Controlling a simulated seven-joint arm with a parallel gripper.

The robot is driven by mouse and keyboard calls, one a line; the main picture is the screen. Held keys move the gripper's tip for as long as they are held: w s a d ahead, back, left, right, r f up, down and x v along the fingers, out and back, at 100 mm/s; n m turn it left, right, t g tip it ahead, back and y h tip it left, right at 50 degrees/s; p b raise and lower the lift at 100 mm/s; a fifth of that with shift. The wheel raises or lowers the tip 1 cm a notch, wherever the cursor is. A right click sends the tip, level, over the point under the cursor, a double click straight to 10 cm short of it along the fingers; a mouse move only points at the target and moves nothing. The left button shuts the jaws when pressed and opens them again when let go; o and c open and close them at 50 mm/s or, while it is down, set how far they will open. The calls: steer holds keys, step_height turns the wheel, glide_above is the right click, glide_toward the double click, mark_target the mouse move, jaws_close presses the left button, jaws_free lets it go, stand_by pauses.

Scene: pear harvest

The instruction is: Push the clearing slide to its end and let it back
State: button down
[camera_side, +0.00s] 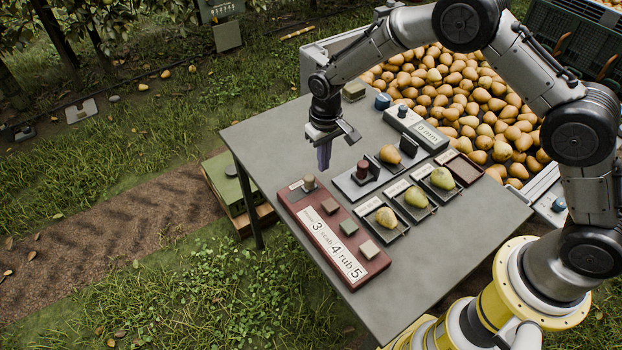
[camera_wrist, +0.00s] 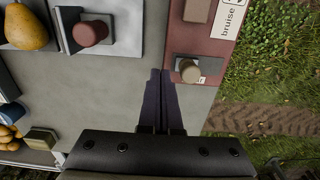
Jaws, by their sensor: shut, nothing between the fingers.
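The dark red tally panel (camera_side: 333,240) lies on the grey table, marked with 3, scab 4 and rub 5. At its far-left end a tan round knob (camera_side: 309,183) stands on a small plate; I take this for the clearing slide. The knob also shows in the wrist view (camera_wrist: 189,70), just right of my fingertips. My gripper (camera_side: 324,167) points down above the table near that end, its purple-grey fingers shut and empty. In the wrist view the fingertips (camera_wrist: 160,74) are close to the knob but apart from it.
A dark red knob (camera_side: 363,169) stands on a grey plate beside the panel. Behind are a pear (camera_side: 389,154) on a plate, a display box (camera_side: 418,130) and several trays, three holding pears. A large bin of pears (camera_side: 460,95) borders the table. Grass lies off the left edge.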

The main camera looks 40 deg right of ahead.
mark_target(309, 176)
steer(key=shift+f, duration=1.55)
steer(key=shift+a, duration=2.35)
steer(key=shift+d, duration=0.2)
stand_by(1.0)
steer(key=shift+d, duration=2.35)
step_height(309, 176, up, 8)
